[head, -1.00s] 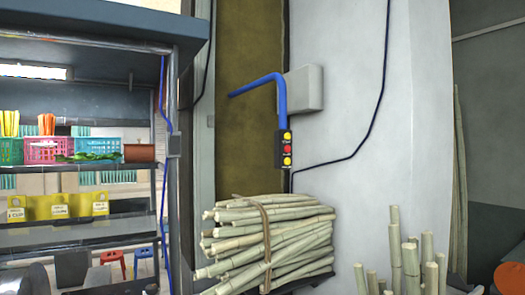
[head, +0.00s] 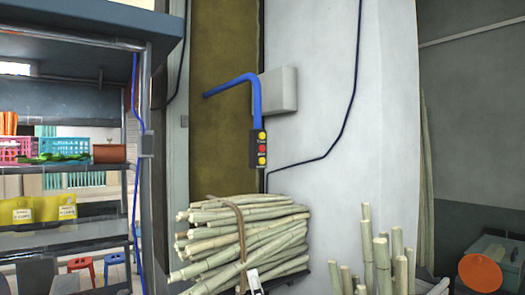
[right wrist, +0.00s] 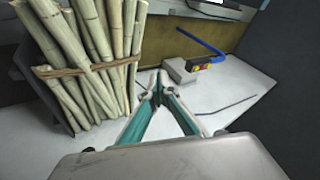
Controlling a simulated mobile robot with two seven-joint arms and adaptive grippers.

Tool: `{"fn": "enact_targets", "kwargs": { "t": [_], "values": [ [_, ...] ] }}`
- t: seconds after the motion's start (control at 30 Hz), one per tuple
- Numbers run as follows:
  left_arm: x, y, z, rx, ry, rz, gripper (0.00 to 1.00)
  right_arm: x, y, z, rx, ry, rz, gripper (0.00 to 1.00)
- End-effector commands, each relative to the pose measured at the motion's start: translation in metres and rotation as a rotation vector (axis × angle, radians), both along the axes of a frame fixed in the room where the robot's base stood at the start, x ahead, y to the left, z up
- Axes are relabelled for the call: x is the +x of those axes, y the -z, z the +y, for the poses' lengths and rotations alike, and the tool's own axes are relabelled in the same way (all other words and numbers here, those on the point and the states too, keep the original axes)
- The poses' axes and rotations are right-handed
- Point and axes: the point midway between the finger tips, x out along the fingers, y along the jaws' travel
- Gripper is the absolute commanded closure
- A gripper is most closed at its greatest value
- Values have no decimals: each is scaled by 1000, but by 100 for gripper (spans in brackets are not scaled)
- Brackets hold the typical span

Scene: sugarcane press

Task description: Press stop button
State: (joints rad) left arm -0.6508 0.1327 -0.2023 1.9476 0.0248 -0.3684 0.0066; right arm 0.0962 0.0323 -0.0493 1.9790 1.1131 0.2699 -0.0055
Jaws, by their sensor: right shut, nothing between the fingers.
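The black control box (head: 261,148) hangs at the end of a blue pipe (head: 256,105) in the head view. It has a red button (head: 262,149) between two yellow buttons. The box also shows in the right wrist view (right wrist: 201,67), beyond and to the right of my fingertips. My right gripper (head: 254,279) shows only as a small tip at the bottom of the head view, below the box and in front of the cane bundle. In the right wrist view its teal fingers (right wrist: 156,84) meet at the tips, shut and empty, apart from the box. My left gripper is out of view.
A tied sugarcane bundle (head: 245,232) lies below the control box. Upright canes (head: 382,262) stand at the lower right. A grey box (head: 279,89) is on the white wall behind the pipe. A shelf (head: 75,168) with baskets stands at the left.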

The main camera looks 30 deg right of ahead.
Motion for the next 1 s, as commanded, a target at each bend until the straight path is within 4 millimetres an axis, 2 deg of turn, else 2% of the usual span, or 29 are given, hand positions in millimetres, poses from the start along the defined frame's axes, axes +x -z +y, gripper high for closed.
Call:
{"fn": "enact_targets", "kwargs": {
  "t": [0.03,0.1,0.27,0.4,0.5,0.63,0.8,1.0],
  "values": [
    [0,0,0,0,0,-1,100,2,-24,-11,75,-6,-53,100],
    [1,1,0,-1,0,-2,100,3,-51,-26,186,-19,-118,100],
    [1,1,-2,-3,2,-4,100,2,-113,-64,467,-79,-276,100],
    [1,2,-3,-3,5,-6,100,1,-166,-96,751,-177,-414,100],
    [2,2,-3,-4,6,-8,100,2,-199,-112,952,-272,-493,100],
    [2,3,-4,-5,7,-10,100,5,-239,-123,1195,-419,-565,100],
    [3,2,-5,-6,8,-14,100,9,-283,-121,1433,-608,-596,100],
    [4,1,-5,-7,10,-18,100,11,-311,-111,1570,-742,-588,100]
  ]
}}
